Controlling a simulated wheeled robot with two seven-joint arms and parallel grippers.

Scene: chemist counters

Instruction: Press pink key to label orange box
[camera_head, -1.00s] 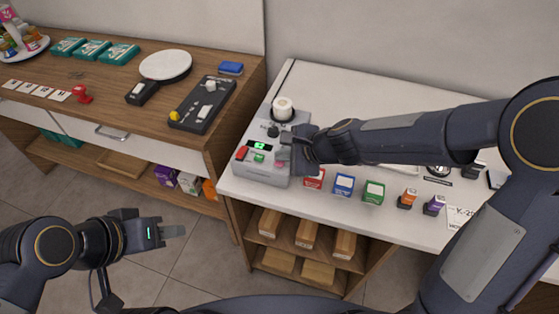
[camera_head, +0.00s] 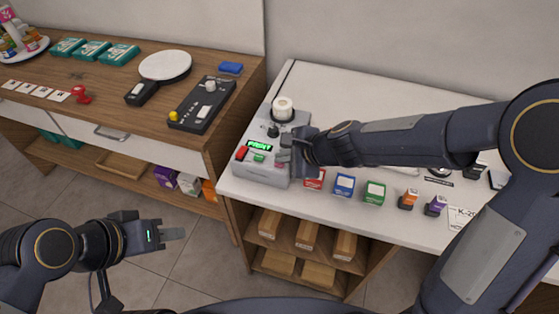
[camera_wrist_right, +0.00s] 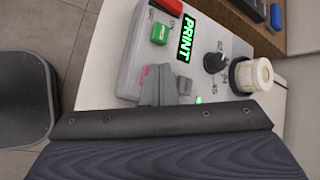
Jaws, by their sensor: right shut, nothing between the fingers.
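The grey label machine (camera_head: 262,176) stands at the left end of the white counter, its display (camera_head: 260,145) lit green with "PRINT". It also shows in the right wrist view (camera_wrist_right: 127,72). A small part of the pink key (camera_wrist_right: 146,70) shows beside my right fingertips; the rest is hidden behind them. My right gripper (camera_head: 283,155) is shut and empty, low over the key panel. Its fingers show in the wrist view (camera_wrist_right: 165,86); I cannot tell if they touch the key. The orange box (camera_head: 409,198) stands among the small boxes. My left gripper (camera_head: 172,233) hangs over the floor, its jaws unclear.
A red key (camera_head: 241,153), a green key (camera_head: 259,158), a dark knob (camera_head: 273,131) and a white label roll (camera_head: 283,107) are on the machine. Red (camera_head: 314,181), blue (camera_head: 344,186), green (camera_head: 374,193) and purple (camera_head: 435,206) boxes line the counter's front. My right arm passes above them.

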